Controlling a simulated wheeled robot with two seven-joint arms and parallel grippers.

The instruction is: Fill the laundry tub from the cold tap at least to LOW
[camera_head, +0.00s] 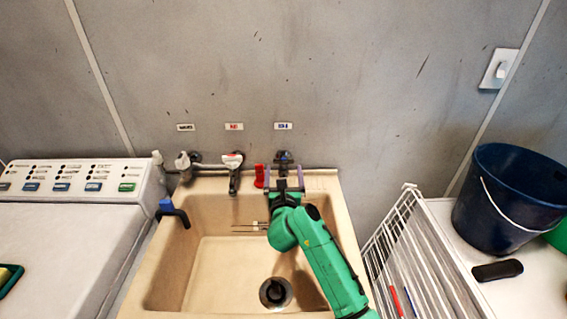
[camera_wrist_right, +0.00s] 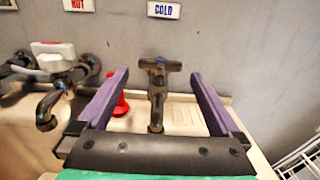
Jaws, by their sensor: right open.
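The beige laundry tub (camera_head: 160,262) is below me, with a dark round drain (camera_head: 275,292) in its floor. I see no water in it. Thin level lines (camera_head: 248,227) with small marks show on its back wall, too small to read. The cold tap (camera_head: 283,158), under the COLD label (camera_wrist_right: 164,10), has a blue-topped handle and shows in the right wrist view (camera_wrist_right: 157,85). My right gripper (camera_head: 284,177) is open in front of it, its purple fingers (camera_wrist_right: 160,85) on either side in the picture. I cannot tell whether they touch it. My left gripper is not in view.
The hot tap (camera_head: 233,168) and another tap (camera_head: 184,162) stand to the left. A red object (camera_head: 259,176) sits on the back ledge. A blue-black fitting (camera_head: 172,212) is on the left rim. A white rack (camera_head: 400,240) and blue bucket (camera_head: 500,215) are at the right.

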